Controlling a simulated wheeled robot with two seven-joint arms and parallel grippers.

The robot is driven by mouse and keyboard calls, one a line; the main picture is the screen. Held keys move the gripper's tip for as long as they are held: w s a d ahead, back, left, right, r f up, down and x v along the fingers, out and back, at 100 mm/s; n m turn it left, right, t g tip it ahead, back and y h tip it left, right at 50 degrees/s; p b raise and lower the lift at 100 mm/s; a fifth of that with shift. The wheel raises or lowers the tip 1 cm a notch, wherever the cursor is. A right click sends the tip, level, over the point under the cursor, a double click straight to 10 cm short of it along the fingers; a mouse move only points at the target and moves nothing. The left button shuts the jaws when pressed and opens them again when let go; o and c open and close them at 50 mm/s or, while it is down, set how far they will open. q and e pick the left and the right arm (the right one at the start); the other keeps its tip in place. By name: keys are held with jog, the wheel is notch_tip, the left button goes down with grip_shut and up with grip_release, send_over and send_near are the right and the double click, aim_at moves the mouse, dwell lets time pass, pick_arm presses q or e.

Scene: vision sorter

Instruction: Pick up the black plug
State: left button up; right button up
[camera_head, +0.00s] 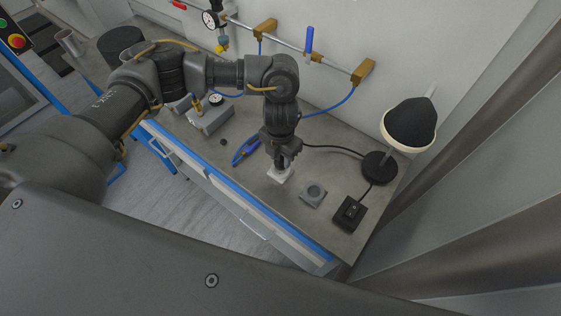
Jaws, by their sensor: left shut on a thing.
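My left gripper (281,164) points down over the workbench and is shut on a small dark thing at its fingertips, which looks like the black plug. The fingers hide most of it, so its shape is hard to make out. A small white block (281,176) sits directly under the fingertips; I cannot tell whether the held thing touches it. My right gripper is not in view.
A grey block with a round top (313,194) and a black switch box (350,213) stand to the right. A lamp (409,124) with a black cable is behind them. Blue-handled pliers (245,150) and a small black round piece (222,142) lie left of the gripper.

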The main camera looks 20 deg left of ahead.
pick_arm(q)
jog(key=s+d+r+b, duration=0.1)
jog(key=s+r+b, duration=0.2)
jog(key=s+r, duration=0.7)
jog(key=s, duration=0.4)
jog(key=shift+b, duration=0.35)
jog(key=shift+d+r, duration=0.1)
jog(key=shift+r, duration=0.05)
jog(key=w+d+r+b, duration=0.2)
jog(key=w+d+r, duration=0.1)
jog(key=w+d, duration=0.6)
jog(key=shift+w+d+r, duration=0.15)
jog(key=shift+w+d, duration=0.05)
jog(key=shift+d, duration=0.55)
jog(key=shift+a+f+b, duration=0.1)
jog(key=shift+f+b, duration=5.3)
jog(key=shift+f, duration=1.1)
